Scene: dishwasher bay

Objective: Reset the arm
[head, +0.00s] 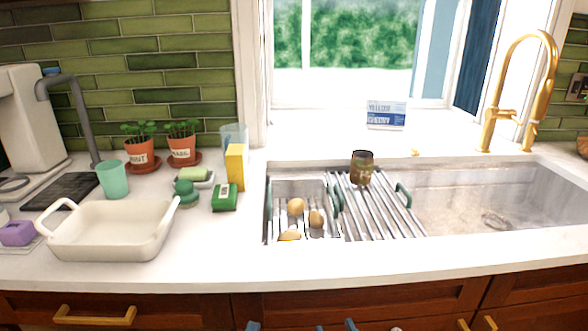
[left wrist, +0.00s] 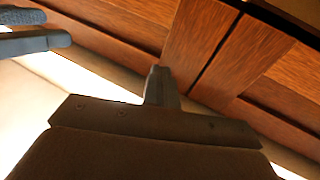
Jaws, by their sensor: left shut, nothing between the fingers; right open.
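My left gripper (head: 253,326) shows only as a small grey-blue tip at the bottom edge of the head view, below the counter front. In the left wrist view its fingers (left wrist: 160,86) are together with nothing between them, in front of brown wooden cabinet fronts (left wrist: 225,60). My right gripper (head: 335,326) shows as two separate tips at the bottom edge of the head view, open and empty. Two grey-blue finger-like parts (left wrist: 35,30) show at the upper left of the left wrist view. Most of both arms is out of view.
The counter (head: 200,270) holds a white baking dish (head: 105,230), green cup (head: 112,179), potted plants (head: 142,153) and yellow box (head: 236,167). The sink (head: 460,195) has a rack (head: 375,205) with a brown jar (head: 362,167). Drawer handles (head: 95,316) stick out below.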

